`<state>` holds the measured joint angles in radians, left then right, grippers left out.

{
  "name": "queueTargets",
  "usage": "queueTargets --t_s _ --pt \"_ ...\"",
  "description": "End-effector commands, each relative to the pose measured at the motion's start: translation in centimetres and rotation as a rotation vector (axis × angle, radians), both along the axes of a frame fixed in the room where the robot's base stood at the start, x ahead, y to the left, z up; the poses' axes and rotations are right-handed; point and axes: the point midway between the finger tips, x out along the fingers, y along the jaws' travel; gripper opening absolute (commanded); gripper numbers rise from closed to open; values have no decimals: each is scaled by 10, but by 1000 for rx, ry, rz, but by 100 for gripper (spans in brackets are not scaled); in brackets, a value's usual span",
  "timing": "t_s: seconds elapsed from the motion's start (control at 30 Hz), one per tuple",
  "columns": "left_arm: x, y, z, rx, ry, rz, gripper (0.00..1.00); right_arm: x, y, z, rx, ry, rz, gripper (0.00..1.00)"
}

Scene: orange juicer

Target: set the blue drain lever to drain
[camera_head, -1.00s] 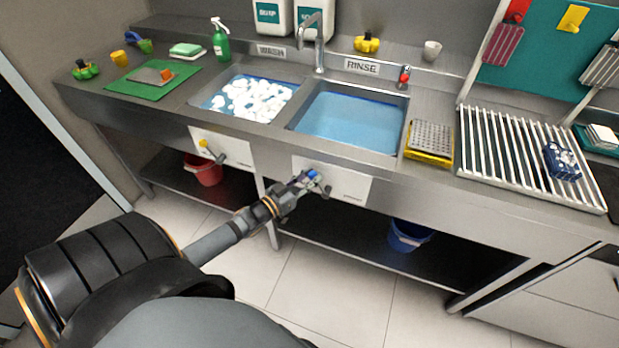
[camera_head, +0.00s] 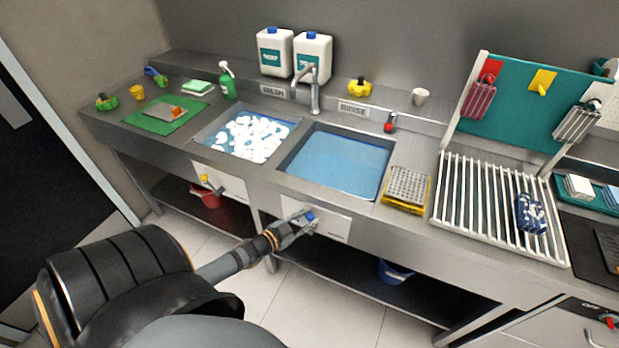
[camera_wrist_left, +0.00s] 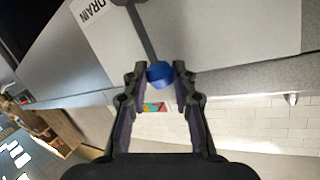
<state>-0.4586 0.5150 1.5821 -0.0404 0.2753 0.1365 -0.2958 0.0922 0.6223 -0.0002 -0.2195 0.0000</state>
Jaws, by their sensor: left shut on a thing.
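The blue drain lever sits on the white panel below the rinse sink, and its blue knob (camera_head: 310,216) shows at my left gripper in the head view. In the left wrist view the blue knob (camera_wrist_left: 160,74) is between the two fingertips, with the grey lever rod (camera_wrist_left: 142,32) running up from it to the panel. My left gripper (camera_head: 303,218) is shut on the knob; it also shows in the left wrist view (camera_wrist_left: 160,80). A "DRAIN" label (camera_wrist_left: 92,8) is at the upper left there. The panel's other marking is too small to read. My right gripper is not in view.
The rinse sink (camera_head: 330,127) holds blue water; the wash sink (camera_head: 204,138) holds foam. A yellow-knobbed lever (camera_head: 205,179) is on the left panel. A blue bucket (camera_head: 393,272) and a red bucket (camera_head: 207,196) stand on the lower shelf.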

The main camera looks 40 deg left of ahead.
Motion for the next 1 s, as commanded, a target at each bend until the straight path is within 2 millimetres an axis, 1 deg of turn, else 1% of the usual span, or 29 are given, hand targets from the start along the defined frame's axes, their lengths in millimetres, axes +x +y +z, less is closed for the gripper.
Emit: queueTargets --t_s 0.03,0.1,0.3,0.47,0.73,1.0 --pt "1 -4 7 36 5 -1 0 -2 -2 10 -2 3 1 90" --pt "2 -9 6 99 21 -1 0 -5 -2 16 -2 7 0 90" --pt "5 -19 2 279 64 -1 0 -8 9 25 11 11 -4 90" --pt "6 -27 -4 384 90 -1 0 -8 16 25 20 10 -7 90" --pt "8 -34 -8 488 115 -3 0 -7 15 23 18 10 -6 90" --pt "9 -38 -10 533 126 -2 0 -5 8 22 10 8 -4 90"
